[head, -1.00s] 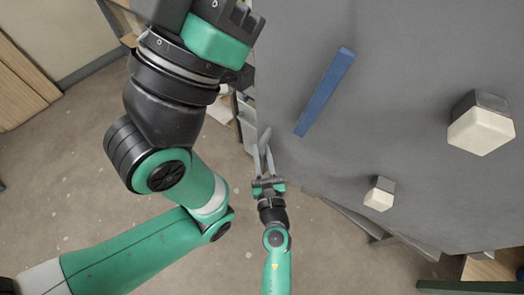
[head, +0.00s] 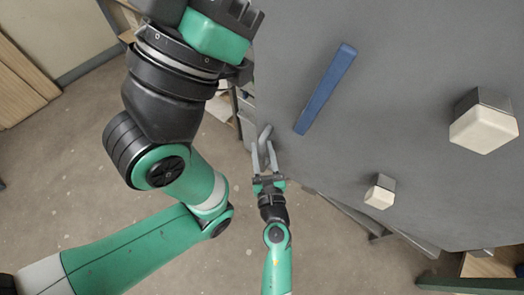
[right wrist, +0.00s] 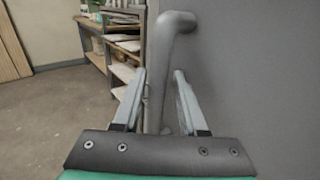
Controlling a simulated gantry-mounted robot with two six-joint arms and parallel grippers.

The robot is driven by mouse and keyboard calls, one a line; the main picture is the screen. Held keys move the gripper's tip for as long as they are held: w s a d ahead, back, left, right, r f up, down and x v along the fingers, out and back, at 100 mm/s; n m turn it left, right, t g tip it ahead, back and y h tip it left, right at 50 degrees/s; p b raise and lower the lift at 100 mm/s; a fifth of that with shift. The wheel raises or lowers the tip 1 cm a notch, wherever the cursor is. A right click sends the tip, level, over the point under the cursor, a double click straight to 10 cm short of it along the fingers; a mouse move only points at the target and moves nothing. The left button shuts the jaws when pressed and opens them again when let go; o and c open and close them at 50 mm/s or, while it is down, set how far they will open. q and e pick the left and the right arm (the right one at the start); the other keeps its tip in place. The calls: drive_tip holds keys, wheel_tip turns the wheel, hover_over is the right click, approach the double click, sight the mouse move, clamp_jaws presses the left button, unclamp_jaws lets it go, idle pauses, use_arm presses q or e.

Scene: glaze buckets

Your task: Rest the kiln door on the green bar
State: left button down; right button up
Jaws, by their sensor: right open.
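A large flat grey panel, which looks like the kiln door (head: 420,70), fills the right of the head view; it is a grey wall in the right wrist view (right wrist: 260,70). A thick grey bent handle (right wrist: 162,70) stands at its left edge; it also shows in the head view (head: 265,132). My right gripper (right wrist: 160,85) is open with a finger on each side of the handle, not clamped on it. A dark green bar (head: 470,286) lies at the bottom right of the head view. My left arm reaches to the top of the head view; its fingers are out of frame.
A blue bar (head: 325,90) and two white-faced blocks, one larger (head: 484,130) and one smaller (head: 380,197), show against the grey panel. Shelves (right wrist: 120,45) stand behind the handle in the right wrist view. The floor (head: 60,190) at left is bare.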

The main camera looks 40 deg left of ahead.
drive_tip(key=shift+w+r, duration=0.15)
drive_tip(key=shift+r, duration=0.05)
drive_tip(key=shift+d, duration=0.1)
drive_tip(key=p+v, duration=0.5)
drive_tip(key=v, duration=0.6)
drive_tip(key=shift+s+d, duration=0.2)
drive_tip(key=shift+s, duration=0.15)
drive_tip(key=shift+f, duration=0.1)
